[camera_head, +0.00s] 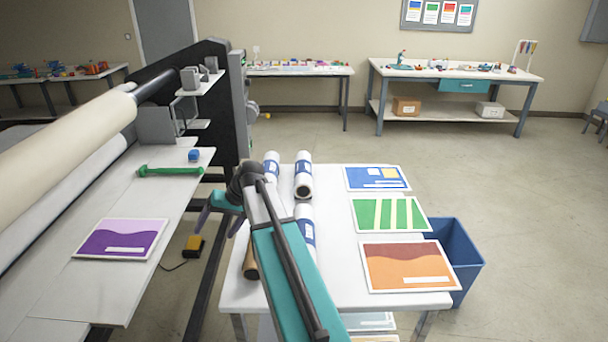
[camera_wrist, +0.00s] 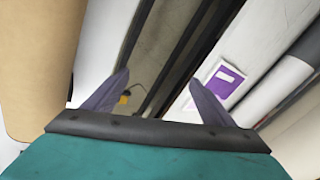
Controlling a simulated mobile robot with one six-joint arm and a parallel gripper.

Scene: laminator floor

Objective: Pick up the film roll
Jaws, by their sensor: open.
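Several white film rolls with blue labels lie on the white table; one (camera_head: 303,181) lies at the back, another (camera_head: 271,168) to its left, and one (camera_head: 306,232) nearer, partly hidden by my arm. My gripper (camera_head: 218,222) is left of these rolls, over the gap between the table and the laminator. In the wrist view my gripper (camera_wrist: 158,80) is open, with nothing between its fingers. I cannot tell which roll is meant.
The white table (camera_head: 340,285) carries blue, green and orange prints on its right. A brown roll (camera_head: 251,264) lies at its left edge, partly hidden. A blue bin (camera_head: 463,262) stands right. The laminator (camera_head: 110,200) holds a purple print (camera_head: 122,238) and green tool (camera_head: 170,171).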

